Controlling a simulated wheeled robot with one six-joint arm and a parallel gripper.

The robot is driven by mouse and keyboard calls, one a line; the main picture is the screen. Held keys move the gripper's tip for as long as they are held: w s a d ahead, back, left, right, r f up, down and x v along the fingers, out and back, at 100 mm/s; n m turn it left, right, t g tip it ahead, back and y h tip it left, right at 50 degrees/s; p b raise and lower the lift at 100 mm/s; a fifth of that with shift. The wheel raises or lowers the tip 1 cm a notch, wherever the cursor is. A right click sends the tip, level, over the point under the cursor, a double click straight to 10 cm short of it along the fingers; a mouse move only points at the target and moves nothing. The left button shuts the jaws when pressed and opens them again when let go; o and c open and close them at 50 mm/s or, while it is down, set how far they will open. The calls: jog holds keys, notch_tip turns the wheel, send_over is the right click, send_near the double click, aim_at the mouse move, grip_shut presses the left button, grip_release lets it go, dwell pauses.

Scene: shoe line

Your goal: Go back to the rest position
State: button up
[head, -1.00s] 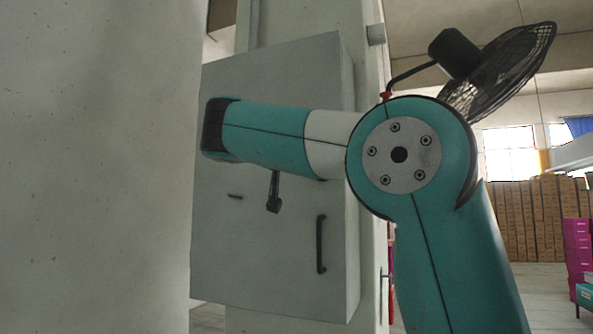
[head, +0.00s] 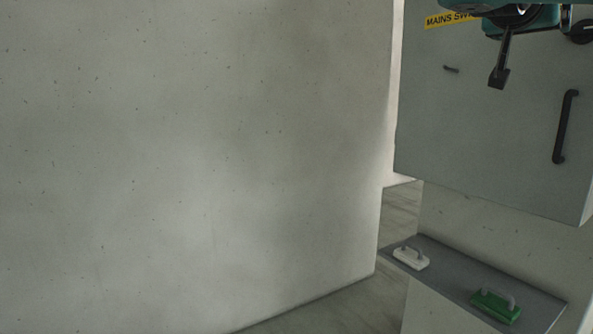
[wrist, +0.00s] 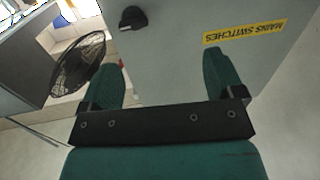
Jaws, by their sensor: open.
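My gripper (wrist: 160,62) is open and empty, its two green fingers apart in front of the grey cabinet door in the wrist view. The cabinet (head: 480,130) stands at the right of the head view, with a yellow "MAINS SWITCHES" label (head: 446,20) partly cut off. In the wrist view the label (wrist: 245,31) is upside down, and a round black knob (wrist: 133,18) shows at the top. No rest position is marked in view.
A pale wall (head: 190,150) fills the left of the head view. A dark ledge (head: 450,277) below the cabinet bears a white handled block (head: 411,259) and a green one (head: 495,306).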

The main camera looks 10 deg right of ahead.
jog(key=w+a+f+n+t+y, duration=0.35)
jog(key=a+f+n+y, duration=0.3)
jog(key=f, duration=0.25)
jog(key=s+a+f+n+g+y, duration=0.35)
jog(key=a+f+n+y, duration=0.35)
jog(key=a+f, duration=0.7)
jog(key=s+a+f+n+g+y, duration=0.2)
jog(key=s+a+f+g, duration=0.2)
jog(key=s+f, duration=0.4)
jog(key=s+a+f+n+g+y, duration=0.3)
jog(key=s+a+f+g, duration=0.2)
jog(key=s, duration=1)
notch_tip(320, 180, down, 3)
jog(key=shift+s+r+y, duration=0.15)
jog(key=shift+s+y, duration=0.2)
jog(key=shift+c, duration=0.2)
